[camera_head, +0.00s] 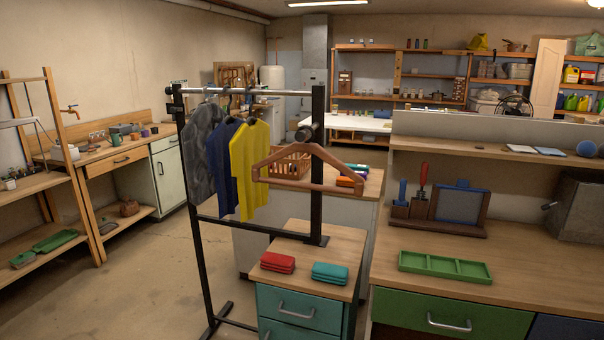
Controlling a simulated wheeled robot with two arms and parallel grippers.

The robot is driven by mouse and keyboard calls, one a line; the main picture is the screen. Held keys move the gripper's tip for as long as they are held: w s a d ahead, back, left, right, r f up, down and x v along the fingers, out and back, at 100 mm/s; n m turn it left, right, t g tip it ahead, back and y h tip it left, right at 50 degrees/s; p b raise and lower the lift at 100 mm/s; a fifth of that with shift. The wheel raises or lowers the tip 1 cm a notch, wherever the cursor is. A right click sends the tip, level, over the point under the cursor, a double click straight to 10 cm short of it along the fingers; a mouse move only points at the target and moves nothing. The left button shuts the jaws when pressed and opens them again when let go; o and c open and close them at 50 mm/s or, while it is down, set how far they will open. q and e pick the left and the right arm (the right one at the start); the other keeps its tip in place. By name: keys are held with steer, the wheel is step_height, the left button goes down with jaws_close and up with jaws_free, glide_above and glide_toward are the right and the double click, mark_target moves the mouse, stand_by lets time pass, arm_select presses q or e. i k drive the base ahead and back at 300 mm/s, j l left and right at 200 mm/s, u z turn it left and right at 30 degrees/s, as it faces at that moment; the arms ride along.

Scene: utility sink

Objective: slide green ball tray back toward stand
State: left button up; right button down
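A long green tray (445,266) with divided compartments lies flat on the wooden counter at the right, near its front edge. I see no balls in it. A dark wooden stand (432,227) is behind the tray, apart from it, with a strip of bare counter between them. The stand holds a blue-handled tool (402,192), a red-handled tool (423,175) and a framed blue-grey panel (460,205). Neither of my grippers is in view.
A grey metal box (577,208) stands on the counter at the right. A shelf (490,155) runs above the counter's back. Left of the counter are a clothes rack (200,240) with a wooden hanger (310,187) and a cabinet with red (277,262) and teal folded cloths (330,273).

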mark_target(413, 262)
steer(key=i+z, duration=0.15)
steer(key=z, duration=0.2)
steer(key=i+j+z, duration=0.15)
steer(key=z, duration=0.2)
steer(key=i+j+z, duration=0.1)
steer(key=z, duration=0.2)
steer(key=i+j, duration=0.2)
steer(key=j, duration=0.15)
steer(key=i+j+z, duration=0.15)
steer(key=i+j, duration=0.25)
steer(key=j, duration=0.25)
steer(key=i+j+z, duration=0.1)
steer(key=j, duration=0.25)
steer(key=i, duration=0.05)
